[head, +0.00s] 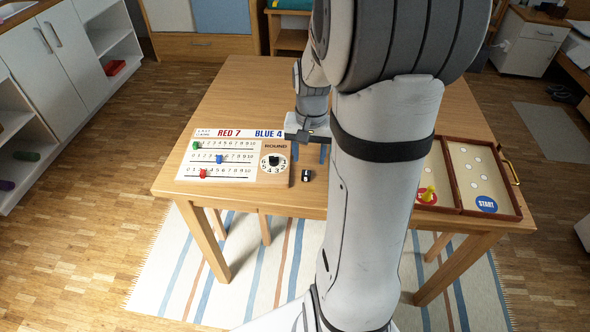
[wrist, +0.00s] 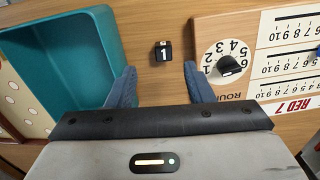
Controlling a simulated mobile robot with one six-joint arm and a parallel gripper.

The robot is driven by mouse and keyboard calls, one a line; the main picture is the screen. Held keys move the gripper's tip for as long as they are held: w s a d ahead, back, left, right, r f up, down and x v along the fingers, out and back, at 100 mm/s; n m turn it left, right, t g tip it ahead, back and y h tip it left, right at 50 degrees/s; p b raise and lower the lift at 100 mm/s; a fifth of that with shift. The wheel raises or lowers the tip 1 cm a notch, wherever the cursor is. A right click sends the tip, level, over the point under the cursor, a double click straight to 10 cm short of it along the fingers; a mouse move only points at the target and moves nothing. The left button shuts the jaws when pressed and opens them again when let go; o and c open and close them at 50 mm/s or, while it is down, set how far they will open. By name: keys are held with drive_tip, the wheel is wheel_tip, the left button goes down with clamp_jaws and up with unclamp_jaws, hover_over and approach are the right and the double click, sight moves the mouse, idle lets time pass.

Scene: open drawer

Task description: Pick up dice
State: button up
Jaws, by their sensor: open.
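The dice (head: 306,176) is a small black cube with white marking on the wooden table, just right of the score board near the front edge. My arm hides part of the table in the head view.
The score board (head: 221,172) with its round dial (head: 275,161) lies left of the dice. A teal tray (wrist: 112,47) stands on the dice's other side. A wooden game case (head: 462,213) lies open at the right of the table (head: 250,85).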

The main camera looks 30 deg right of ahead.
sight(306, 173)
drive_tip(key=f, duration=0.4)
drive_tip(key=f+b, duration=0.1)
drive_tip(key=f, duration=0.1)
drive_tip(key=shift+w+a+f, duration=0.15)
drive_tip(key=shift+a+f, duration=0.1)
drive_tip(key=shift+a, duration=0.05)
clamp_jaws()
